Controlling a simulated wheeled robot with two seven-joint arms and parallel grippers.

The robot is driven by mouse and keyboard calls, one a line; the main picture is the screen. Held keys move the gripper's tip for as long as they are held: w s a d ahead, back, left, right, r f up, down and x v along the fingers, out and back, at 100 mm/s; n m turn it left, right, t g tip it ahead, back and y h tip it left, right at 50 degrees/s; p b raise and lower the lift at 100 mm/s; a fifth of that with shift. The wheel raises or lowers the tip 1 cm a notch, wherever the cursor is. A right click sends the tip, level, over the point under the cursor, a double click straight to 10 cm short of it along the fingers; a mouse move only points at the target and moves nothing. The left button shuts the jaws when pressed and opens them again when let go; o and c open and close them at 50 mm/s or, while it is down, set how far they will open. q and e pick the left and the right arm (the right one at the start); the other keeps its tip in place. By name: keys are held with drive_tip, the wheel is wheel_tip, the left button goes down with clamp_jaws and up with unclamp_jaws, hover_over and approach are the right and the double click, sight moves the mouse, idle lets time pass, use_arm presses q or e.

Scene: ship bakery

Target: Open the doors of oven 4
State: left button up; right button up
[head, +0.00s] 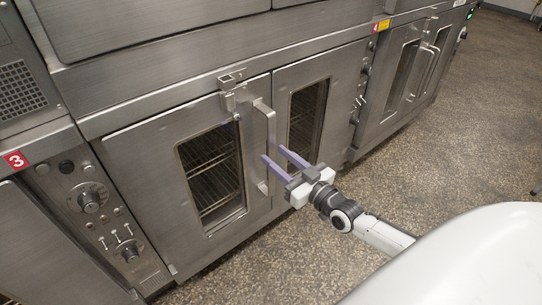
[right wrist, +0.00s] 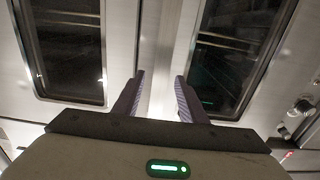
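Oven 4 is the steel oven in the middle of the head view, beside the red number 4 tag (head: 376,27). Its left door (head: 140,160) and right door (head: 337,100) are both shut, each with a dark window. A vertical bar handle (head: 270,122) stands at the meeting edge of the doors. My right gripper (head: 271,153) is open, its two purple fingers pointing at the lower part of this handle. In the right wrist view the spread fingers (right wrist: 158,78) face the strip between the two windows. I cannot tell whether they touch the handle. My left gripper is not in view.
A latch block (head: 230,92) sits at the top of the door seam. Control panels flank the doors, one under the red number 3 tag (head: 15,160). Another oven (head: 405,75) stands further right. The speckled floor (head: 470,130) in front is clear.

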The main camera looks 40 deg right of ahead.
sight(272, 154)
drive_tip(key=shift+w+a, duration=0.2)
drive_tip(key=shift+w, duration=1.35)
drive_tip(key=shift+c, duration=0.4)
clamp_jaws()
